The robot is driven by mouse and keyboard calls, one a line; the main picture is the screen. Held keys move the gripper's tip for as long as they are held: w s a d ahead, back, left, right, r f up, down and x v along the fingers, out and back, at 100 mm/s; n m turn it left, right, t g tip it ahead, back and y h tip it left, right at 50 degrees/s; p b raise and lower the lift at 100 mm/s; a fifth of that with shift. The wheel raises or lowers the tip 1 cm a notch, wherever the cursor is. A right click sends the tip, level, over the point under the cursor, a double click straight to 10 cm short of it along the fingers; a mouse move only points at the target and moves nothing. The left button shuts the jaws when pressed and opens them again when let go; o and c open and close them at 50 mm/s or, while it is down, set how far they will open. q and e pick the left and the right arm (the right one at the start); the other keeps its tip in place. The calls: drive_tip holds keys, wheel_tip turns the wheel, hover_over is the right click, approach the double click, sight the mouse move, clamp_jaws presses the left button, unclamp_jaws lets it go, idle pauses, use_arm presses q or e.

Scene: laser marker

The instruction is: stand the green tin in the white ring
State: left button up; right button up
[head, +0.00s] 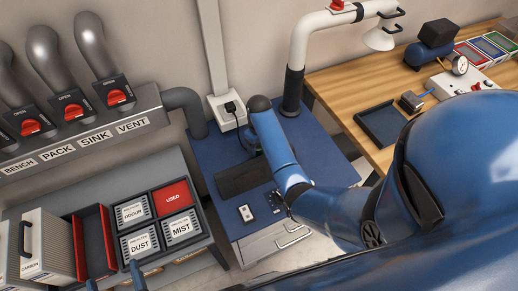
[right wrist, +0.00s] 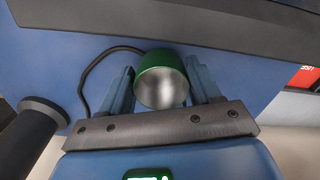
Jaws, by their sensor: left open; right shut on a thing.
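The green tin (right wrist: 160,72) shows in the right wrist view, with a bare metal end facing the camera. My right gripper (right wrist: 162,85) is shut on it, with a blue finger on each side. In the head view my right arm reaches over the blue bench, and I cannot make out its fingertips or the tin. My left gripper (head: 115,279) is open at the bottom edge of the head view, in front of the labelled boxes; only its fingertips show. I do not see the white ring in either view.
The blue bench (head: 330,165) carries a dark block (head: 242,176) and a small switch box (head: 246,213). A black cable runs from a wall socket (head: 222,112). A white extraction pipe (head: 300,45) rises behind. A wooden table (head: 350,85) with a dark tray (head: 381,124) stands right.

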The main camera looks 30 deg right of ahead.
sight(260, 153)
drive_tip(key=shift+s+f, duration=0.1)
drive_tip(key=shift+f, duration=0.8)
drive_tip(key=shift+s+f, duration=0.1)
drive_tip(key=shift+f, duration=0.1)
drive_tip(key=shift+f, duration=0.1)
drive_tip(key=shift+s+a+f+b, duration=0.15)
drive_tip(key=shift+s+f+b, duration=0.2)
drive_tip(key=shift+f, duration=0.15)
clamp_jaws()
drive_tip(key=o, duration=0.7)
unclamp_jaws()
drive_tip(key=o, duration=0.4)
drive_tip(key=shift+w+f, duration=0.1)
drive_tip(key=shift+w, duration=0.05)
drive_tip(key=shift+a, duration=0.1)
